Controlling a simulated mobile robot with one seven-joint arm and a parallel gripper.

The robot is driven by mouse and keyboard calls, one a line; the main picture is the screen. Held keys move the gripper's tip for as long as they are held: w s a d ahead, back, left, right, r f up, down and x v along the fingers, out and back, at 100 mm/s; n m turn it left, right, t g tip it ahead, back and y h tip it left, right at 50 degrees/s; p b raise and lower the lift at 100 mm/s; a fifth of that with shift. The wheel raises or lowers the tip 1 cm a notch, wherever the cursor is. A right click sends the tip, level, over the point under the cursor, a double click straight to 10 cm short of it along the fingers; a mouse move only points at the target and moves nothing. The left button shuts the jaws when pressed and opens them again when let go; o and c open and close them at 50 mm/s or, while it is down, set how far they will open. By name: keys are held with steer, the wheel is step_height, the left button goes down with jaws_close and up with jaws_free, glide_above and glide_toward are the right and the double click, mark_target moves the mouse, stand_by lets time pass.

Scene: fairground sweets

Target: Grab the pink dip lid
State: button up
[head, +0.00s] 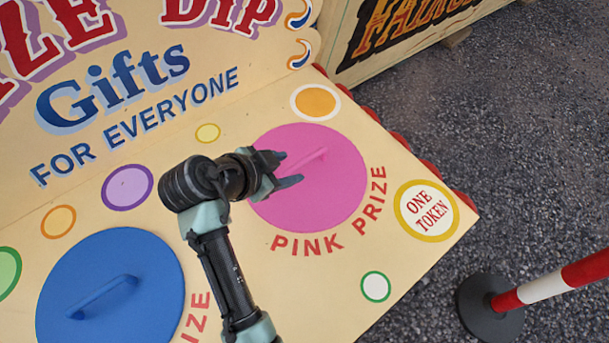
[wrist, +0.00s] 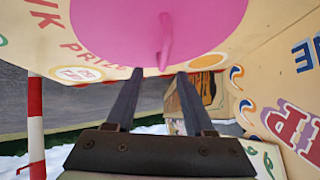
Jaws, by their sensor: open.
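The pink dip lid (head: 330,186) is a flat round disc on the cream stall top, with a thin raised bar handle (head: 305,160) across it. My gripper (head: 289,169) is open over the left part of the lid, its two fingers pointing right toward the handle. In the wrist view the pink lid (wrist: 120,25) fills the top, and its handle (wrist: 166,42) stands between and just beyond the tips of my open gripper (wrist: 159,75). Nothing is held. I cannot tell whether a finger touches the lid.
A blue lid (head: 150,255) with a similar bar handle lies at lower left. The lettered back board (head: 110,80) rises behind the lids. A red and white post (head: 545,288) on a black base (head: 488,315) stands on the asphalt at right.

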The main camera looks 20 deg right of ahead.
mark_target(301, 162)
steer(key=b+x, duration=0.1)
steer(key=x, duration=0.2)
steer(key=b+x, duration=0.1)
steer(key=x, duration=0.2)
steer(key=b+x, duration=0.1)
steer(key=x, duration=0.2)
steer(key=shift+w+a, duration=0.25)
steer(key=shift+w, duration=0.15)
steer(key=shift+c, duration=0.3)
jaws_close()
stand_by(0.7)
